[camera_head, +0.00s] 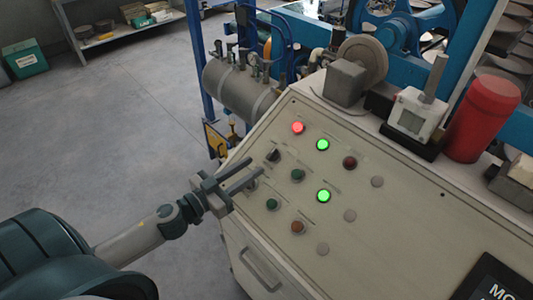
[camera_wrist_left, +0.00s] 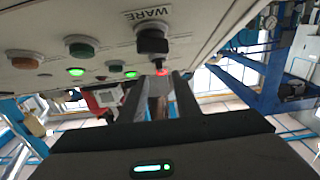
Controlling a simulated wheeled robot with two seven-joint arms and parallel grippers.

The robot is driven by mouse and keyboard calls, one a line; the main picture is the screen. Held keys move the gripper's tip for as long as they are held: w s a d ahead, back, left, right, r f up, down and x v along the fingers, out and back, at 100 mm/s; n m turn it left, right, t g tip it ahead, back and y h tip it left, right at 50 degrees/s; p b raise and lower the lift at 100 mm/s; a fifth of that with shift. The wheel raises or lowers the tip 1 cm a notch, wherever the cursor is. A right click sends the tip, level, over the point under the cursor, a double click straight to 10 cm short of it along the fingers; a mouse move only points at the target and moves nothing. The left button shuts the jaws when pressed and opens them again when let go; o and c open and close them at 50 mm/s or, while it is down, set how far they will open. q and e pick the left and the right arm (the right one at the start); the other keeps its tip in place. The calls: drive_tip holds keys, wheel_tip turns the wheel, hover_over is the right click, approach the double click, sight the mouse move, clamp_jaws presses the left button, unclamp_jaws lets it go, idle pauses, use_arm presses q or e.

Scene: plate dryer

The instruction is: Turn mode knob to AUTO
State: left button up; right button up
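The control panel (camera_head: 355,225) is a sloped beige face with knobs, buttons and lamps. A black knob (camera_head: 273,155) sits at its upper left; I cannot read its label or setting in the head view. In the left wrist view a black knob (camera_wrist_left: 152,40) shows large, beside an upside-down label ending in "WARE"; I cannot tell if it is the mode knob. My left gripper (camera_head: 256,165) is open and empty over the panel's left edge, its fingertips just short of the upper black knob. In the wrist view its two fingers (camera_wrist_left: 157,80) stand apart below the large knob. My right gripper is not in view.
A red lamp (camera_head: 298,128) and green lamps (camera_head: 322,145) are lit on the panel. A red cylinder (camera_head: 484,118) and a grey block (camera_head: 346,83) stand along its top. A grey tank (camera_head: 240,90) is behind its left edge. The floor at left is clear.

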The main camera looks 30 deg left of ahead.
sight(268, 156)
use_arm(q)
drive_tip(key=p+x, duration=0.2)
drive_tip(key=x, duration=0.3)
drive_tip(key=shift+w+d+r, duration=0.1)
drive_tip(key=shift+w+r, duration=0.05)
drive_tip(key=shift+x, duration=0.75)
drive_tip(key=c, duration=0.7)
